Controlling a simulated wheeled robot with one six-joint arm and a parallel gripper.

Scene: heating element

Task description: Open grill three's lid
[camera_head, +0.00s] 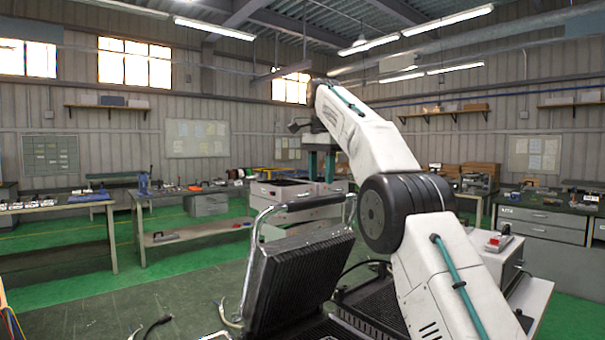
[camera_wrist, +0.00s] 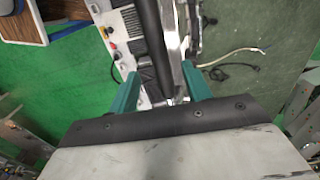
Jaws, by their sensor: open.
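A grill with a black ribbed lid (camera_head: 302,283) stands in front of me in the head view. Its lid is raised and tilted, with a metal bar handle (camera_head: 268,215) at its top. I cannot tell from any label which grill is number three. My gripper (camera_head: 321,165) points down beyond the lid, its teal fingers apart and empty. In the wrist view my gripper (camera_wrist: 162,92) shows over a light panel with knobs (camera_wrist: 122,45), a long black bar (camera_wrist: 153,45) and bright metal parts. The bar lies below or between the fingers; depth is unclear.
A dark ribbed lower plate (camera_head: 375,310) lies partly behind my arm. Workbenches (camera_head: 185,205) line the walls. Green and grey floor (camera_head: 90,290) is open at the left.

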